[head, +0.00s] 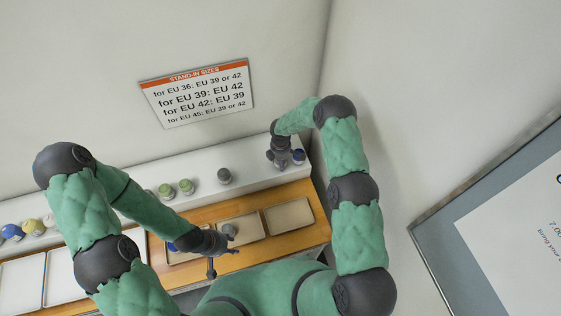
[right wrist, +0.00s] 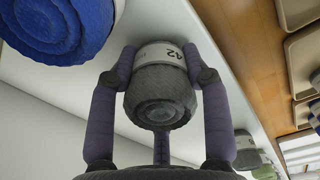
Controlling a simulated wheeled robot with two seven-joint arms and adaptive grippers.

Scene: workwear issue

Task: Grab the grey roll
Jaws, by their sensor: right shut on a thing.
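My right gripper (right wrist: 162,75) is shut on a grey roll (right wrist: 162,95) with a white band marked 42. The roll sits between its two fingers, over the white shelf. In the head view my right gripper (head: 284,158) is at the shelf's right end and mostly hides this roll. Another grey roll (head: 224,175) stands farther left on the shelf. A further grey roll (head: 230,229) lies in the middle tan tray (head: 252,232). My left gripper (head: 224,258) is beside that tray roll, with its fingers spread apart and nothing seen between them.
A blue roll (head: 299,156) stands close beside my right gripper and shows large in the right wrist view (right wrist: 60,25). Green rolls (head: 186,186) stand left along the shelf (head: 250,182). The right tan tray (head: 288,216) is empty. A sizes sign (head: 198,92) hangs on the wall.

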